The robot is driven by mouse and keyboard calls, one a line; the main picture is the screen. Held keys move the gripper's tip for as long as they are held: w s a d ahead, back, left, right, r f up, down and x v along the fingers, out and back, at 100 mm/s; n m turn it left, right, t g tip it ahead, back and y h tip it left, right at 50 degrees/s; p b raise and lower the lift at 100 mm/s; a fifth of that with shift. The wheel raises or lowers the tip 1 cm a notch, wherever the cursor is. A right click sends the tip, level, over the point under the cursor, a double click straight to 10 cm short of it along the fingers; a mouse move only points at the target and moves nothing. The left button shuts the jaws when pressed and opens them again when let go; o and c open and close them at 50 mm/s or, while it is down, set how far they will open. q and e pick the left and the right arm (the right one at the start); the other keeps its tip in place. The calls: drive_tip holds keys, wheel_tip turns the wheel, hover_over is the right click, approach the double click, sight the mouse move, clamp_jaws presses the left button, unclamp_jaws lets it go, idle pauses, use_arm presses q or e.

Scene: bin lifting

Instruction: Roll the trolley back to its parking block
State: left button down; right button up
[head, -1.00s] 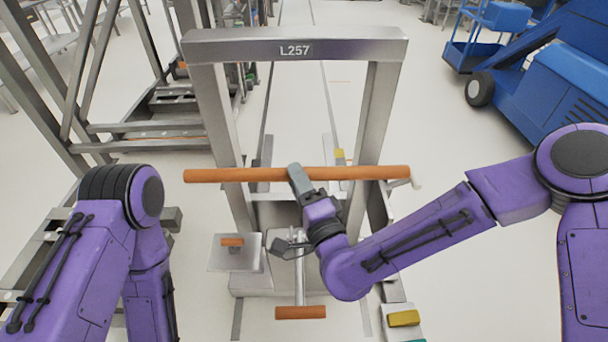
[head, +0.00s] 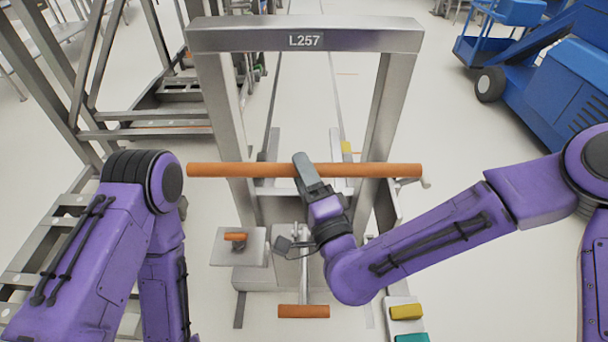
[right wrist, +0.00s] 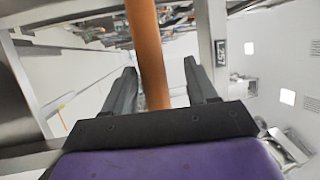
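A grey metal frame (head: 305,38) labelled L257, apparently the trolley, stands upright in front of me. A long orange bar (head: 230,170) runs across it, also seen in the right wrist view (right wrist: 147,45). My right gripper (head: 302,165) is at the bar's middle. In the right wrist view, its two fingers (right wrist: 160,88) stand apart on either side of the bar, with a visible gap at the right finger. My left arm comes in at the left, and its gripper is out of sight. I cannot tell which thing is the parking block.
A small orange handle (head: 303,311) and a plate with an orange grip (head: 235,237) sit low before the frame. Yellow (head: 405,312) and green (head: 412,338) blocks lie at lower right. A blue machine (head: 560,80) stands far right, metal racking (head: 150,125) left. Floor between frame and machine is clear.

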drive_tip(key=shift+s+d+f, duration=0.1)
drive_tip(key=shift+f, duration=0.1)
drive_tip(key=p+v, duration=0.3)
drive_tip(key=v, duration=0.7)
drive_tip(key=shift+s, duration=0.2)
